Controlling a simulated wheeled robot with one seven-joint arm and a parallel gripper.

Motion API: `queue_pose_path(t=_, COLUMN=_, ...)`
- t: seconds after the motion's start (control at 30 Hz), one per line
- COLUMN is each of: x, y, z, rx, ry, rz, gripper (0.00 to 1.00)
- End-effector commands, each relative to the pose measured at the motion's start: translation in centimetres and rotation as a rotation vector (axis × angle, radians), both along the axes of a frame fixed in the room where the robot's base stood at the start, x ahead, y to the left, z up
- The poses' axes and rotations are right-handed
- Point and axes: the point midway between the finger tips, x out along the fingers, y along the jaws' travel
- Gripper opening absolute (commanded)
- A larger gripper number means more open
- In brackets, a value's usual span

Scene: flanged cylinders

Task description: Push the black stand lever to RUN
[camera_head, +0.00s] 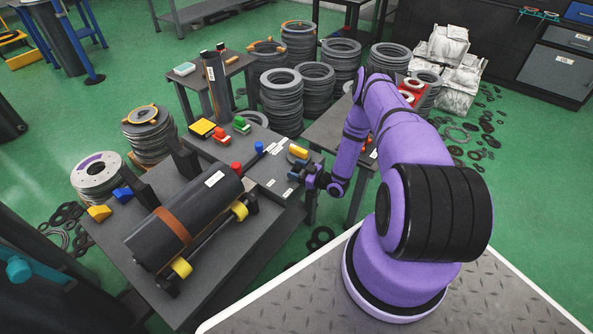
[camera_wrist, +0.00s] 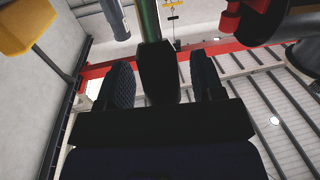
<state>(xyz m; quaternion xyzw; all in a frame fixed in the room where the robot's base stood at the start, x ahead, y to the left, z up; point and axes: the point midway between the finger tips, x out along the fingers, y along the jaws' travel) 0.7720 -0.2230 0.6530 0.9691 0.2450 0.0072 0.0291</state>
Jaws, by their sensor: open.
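My gripper (camera_head: 303,174) is at the right end of the dark workbench (camera_head: 213,267), beside a small control block with a yellow piece (camera_head: 299,152) on top. In the wrist view its two ribbed fingers are apart, and a black block-like piece (camera_wrist: 158,72) shows between them. This may be the black stand lever; I cannot tell whether the fingers touch it. In the head view my gripper and the dark parts there overlap, so the lever is not clearly made out. White labels (camera_head: 281,146) on the bench are too small to read.
A large dark cylinder (camera_head: 190,218) with an orange band lies on the bench with yellow rollers (camera_head: 181,268). A red knob (camera_head: 237,168) is near its end. Stacks of rings (camera_head: 282,98) stand behind. A yellow piece (camera_wrist: 27,25) and red part (camera_wrist: 245,18) edge the wrist view.

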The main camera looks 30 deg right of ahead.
Motion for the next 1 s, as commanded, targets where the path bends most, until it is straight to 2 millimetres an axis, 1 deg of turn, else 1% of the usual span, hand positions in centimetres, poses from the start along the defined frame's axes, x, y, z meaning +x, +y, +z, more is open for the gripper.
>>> queue_pose_path(t=0.17, x=0.0, y=0.0, z=0.0, rx=0.000, ry=0.000, rz=0.000, gripper=0.61)
queue_pose_path(t=0.27, x=0.0, y=0.0, z=0.0, rx=0.000, ry=0.000, rz=0.000, gripper=0.40)
queue_pose_path(t=0.3, x=0.0, y=0.0, z=0.0, rx=0.000, ry=0.000, rz=0.000, gripper=0.31)
queue_pose_path(t=0.37, x=0.0, y=0.0, z=0.0, rx=0.000, ry=0.000, rz=0.000, gripper=0.17)
queue_pose_path(t=0.4, x=0.0, y=0.0, z=0.0, rx=0.000, ry=0.000, rz=0.000, gripper=0.08)
queue_pose_path(t=0.43, x=0.0, y=0.0, z=0.0, rx=0.000, ry=0.000, rz=0.000, gripper=0.01)
queue_pose_path(t=0.47, x=0.0, y=0.0, z=0.0, rx=0.000, ry=0.000, rz=0.000, gripper=0.00)
queue_pose_path(t=0.77, x=0.4, y=0.1, z=0.3, rx=-0.012, ry=0.033, rz=0.002, gripper=0.00)
queue_pose_path(t=1.0, x=1.8, y=0.7, z=0.9, rx=-0.059, ry=0.160, rz=0.003, gripper=0.00)
